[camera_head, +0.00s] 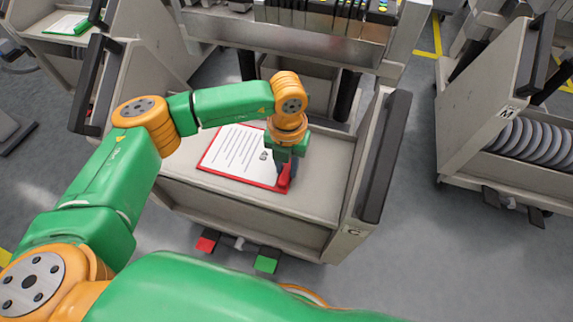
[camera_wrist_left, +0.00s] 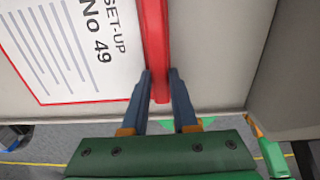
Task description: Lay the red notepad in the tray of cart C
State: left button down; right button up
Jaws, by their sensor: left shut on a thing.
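Cart C (camera_head: 349,214) stands in front of me, its letter on the right side panel. Its light grey tray (camera_head: 320,190) holds a white set-up sheet with a red border (camera_head: 235,155). My left gripper (camera_head: 286,172) points down over the tray's front part, beside the sheet's right edge. It is shut on a narrow red thing, taken to be the red notepad (camera_head: 283,181), seen edge-on. In the left wrist view the red notepad (camera_wrist_left: 154,45) runs between the two blue fingers (camera_wrist_left: 160,90), beside the sheet (camera_wrist_left: 70,45). I cannot tell whether it touches the tray. My right gripper is not in view.
Cart M (camera_head: 480,110) stands to the right with grey discs on its lower shelf. Another cart at the upper left bears a green-edged sheet (camera_head: 67,25). Cart C has dark upright handles (camera_head: 385,155) at its sides. The tray's right part is clear.

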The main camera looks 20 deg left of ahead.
pick_arm(q)
jog(key=c, duration=0.7)
grip_release()
notch_tip(320, 180, up, 12)
jog(key=shift+r+p, duration=0.15)
jog(key=shift+p, duration=1.1)
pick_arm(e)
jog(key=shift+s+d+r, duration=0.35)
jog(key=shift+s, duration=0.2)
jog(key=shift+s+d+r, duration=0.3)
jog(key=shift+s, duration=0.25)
